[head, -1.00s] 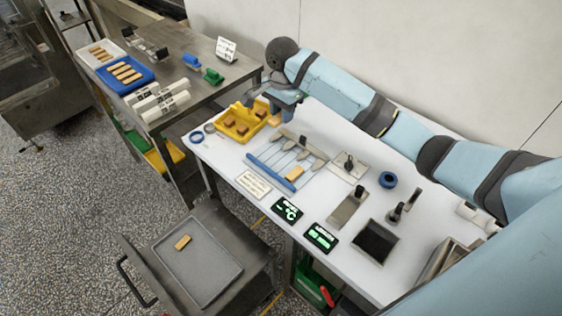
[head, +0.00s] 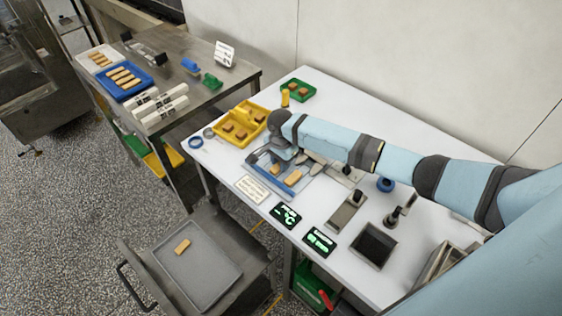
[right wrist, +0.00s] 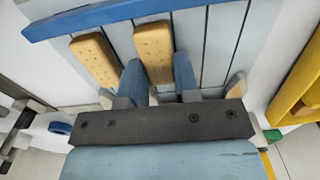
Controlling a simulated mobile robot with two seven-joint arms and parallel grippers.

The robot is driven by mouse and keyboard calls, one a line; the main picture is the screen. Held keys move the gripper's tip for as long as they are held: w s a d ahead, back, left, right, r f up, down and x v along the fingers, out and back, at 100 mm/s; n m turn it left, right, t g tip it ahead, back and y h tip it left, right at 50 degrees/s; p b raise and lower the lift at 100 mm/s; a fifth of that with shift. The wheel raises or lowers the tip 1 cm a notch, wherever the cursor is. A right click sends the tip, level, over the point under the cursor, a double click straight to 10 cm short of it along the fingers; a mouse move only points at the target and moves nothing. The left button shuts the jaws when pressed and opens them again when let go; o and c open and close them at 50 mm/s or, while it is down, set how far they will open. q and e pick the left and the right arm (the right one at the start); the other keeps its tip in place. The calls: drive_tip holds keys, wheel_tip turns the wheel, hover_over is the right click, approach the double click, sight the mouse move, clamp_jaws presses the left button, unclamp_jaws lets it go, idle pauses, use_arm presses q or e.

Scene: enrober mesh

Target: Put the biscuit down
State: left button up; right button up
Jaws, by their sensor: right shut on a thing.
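My right gripper (head: 268,166) is over the wire rack with the blue front bar (head: 273,183). In the right wrist view its blue fingers (right wrist: 158,66) are shut on a tan biscuit (right wrist: 153,50), one finger along each side. The biscuit lies flat over the rack's lines, close to the blue bar (right wrist: 130,11); whether it touches the rack I cannot tell. A second biscuit (right wrist: 95,60) lies on the rack beside it, a small gap away, and also shows in the head view (head: 293,177). My left gripper is not in view.
A yellow tray (head: 262,107) with several brown pieces stands left of the rack, and a green tray (head: 311,91) behind it. A white label card (head: 251,187) and dark displays (head: 286,215) lie in front. A grey tray (head: 160,252) with one biscuit is lower left.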

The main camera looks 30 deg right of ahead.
drive_tip(key=shift+f, duration=0.2)
drive_tip(key=o, duration=0.7)
drive_tip(key=shift+f, duration=0.1)
drive_tip(key=shift+o, duration=0.2)
wheel_tip(320, 180, up, 12)
drive_tip(key=b, duration=0.1)
idle(0.4)
